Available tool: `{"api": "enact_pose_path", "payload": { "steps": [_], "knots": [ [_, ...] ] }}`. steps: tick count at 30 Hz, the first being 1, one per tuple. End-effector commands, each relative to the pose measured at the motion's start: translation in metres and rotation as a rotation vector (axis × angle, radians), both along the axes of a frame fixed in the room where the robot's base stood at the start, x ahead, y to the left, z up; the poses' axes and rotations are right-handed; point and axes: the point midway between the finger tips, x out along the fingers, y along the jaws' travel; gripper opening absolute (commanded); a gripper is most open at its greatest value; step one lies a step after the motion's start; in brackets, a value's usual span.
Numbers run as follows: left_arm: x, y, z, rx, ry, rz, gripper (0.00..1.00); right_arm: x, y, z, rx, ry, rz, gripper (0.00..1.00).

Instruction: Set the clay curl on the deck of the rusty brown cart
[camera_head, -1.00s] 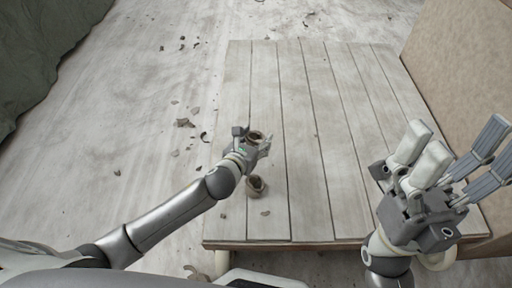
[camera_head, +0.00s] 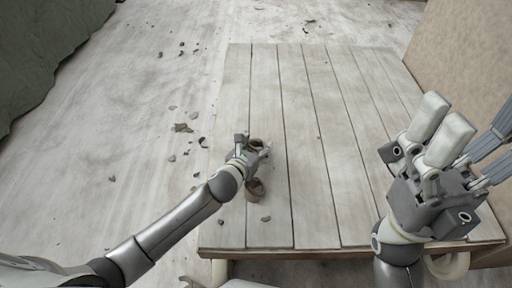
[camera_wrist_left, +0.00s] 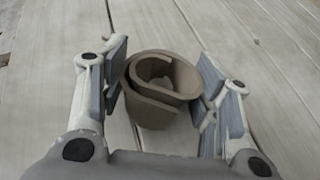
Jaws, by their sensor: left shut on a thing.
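My left gripper (camera_head: 250,150) is shut on a brown-grey clay curl (camera_head: 256,145) over the left part of the cart's pale plank deck (camera_head: 335,160). In the left wrist view the curl (camera_wrist_left: 160,88) is a rolled strip between the two fingers (camera_wrist_left: 163,85), with deck planks behind it. I cannot tell whether it touches the deck. The cart's front edge is rusty brown. My right gripper (camera_head: 468,132) is open and empty over the deck's front right.
A tan panel (camera_head: 470,60) stands along the deck's right side. Clay scraps (camera_head: 182,128) lie on the dusty floor to the left, and a small chip (camera_head: 266,218) lies on the deck. A dark green mass (camera_head: 45,50) is at the far left. The deck's middle and back are clear.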

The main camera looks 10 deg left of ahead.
Motion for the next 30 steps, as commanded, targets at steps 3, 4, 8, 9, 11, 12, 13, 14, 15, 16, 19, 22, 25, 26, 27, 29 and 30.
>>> {"api": "enact_pose_path", "payload": {
  "steps": [3,4,8,9,11,12,13,14,15,16,19,22,25,26,27,29,30],
  "knots": [
    [0.0,0.0,-0.001,0.0,-0.001,0.0,0.3,0.0,0.0,0.0,0.0,0.0,0.0,0.76],
    [0.0,0.0,-0.002,0.001,0.0,0.0,0.3,0.0,0.0,0.0,0.0,0.0,0.0,0.76],
    [0.0,0.0,-0.003,0.001,0.0,0.0,0.7,0.0,0.0,0.0,0.0,0.0,0.0,0.76],
    [0.0,0.0,-0.003,0.001,0.0,0.0,0.75,0.0,0.0,0.0,0.0,0.0,0.0,0.76],
    [0.0,0.0,-0.003,0.001,0.0,0.0,0.78,0.0,0.0,0.0,0.0,0.0,0.0,0.76],
    [0.0,0.0,-0.003,0.001,0.0,0.0,0.78,0.0,0.0,0.0,0.0,0.0,0.0,0.76],
    [0.0,0.0,-0.003,0.001,0.0,0.0,0.78,0.0,0.0,0.0,0.0,0.0,0.0,0.76],
    [0.0,0.0,-0.003,0.001,0.0,0.0,0.78,0.0,0.0,0.0,0.0,0.0,0.0,0.76],
    [0.0,0.0,-0.003,0.001,0.0,0.0,0.78,0.0,0.0,0.0,0.0,0.0,0.0,0.76],
    [0.0,0.0,-0.003,0.001,0.0,0.0,0.78,0.0,0.0,0.0,0.0,0.0,0.0,0.76],
    [0.0,0.0,-0.002,0.001,0.0,0.0,0.78,0.0,0.0,0.0,0.0,0.0,0.0,0.76],
    [0.0,0.0,0.002,-0.001,-0.001,0.0,0.78,0.0,0.0,0.001,0.0,0.0,0.0,0.76],
    [-0.01,0.002,0.006,0.002,0.002,-0.001,0.78,-0.001,0.0,0.007,0.002,-0.002,0.001,0.76],
    [-0.014,0.003,0.008,0.003,0.0,-0.001,0.78,-0.001,-0.001,0.004,0.003,0.012,0.001,0.76],
    [-0.02,0.004,0.011,0.002,0.002,-0.002,0.78,-0.001,-0.001,-0.002,0.002,0.038,0.002,0.76],
    [-0.031,0.006,0.017,0.002,0.002,-0.003,0.78,-0.002,-0.002,-0.004,0.002,0.058,0.002,0.76],
    [-0.038,0.007,0.02,0.002,0.002,-0.003,0.78,-0.003,-0.002,-0.005,0.004,0.07,0.003,0.76]
  ]
}}
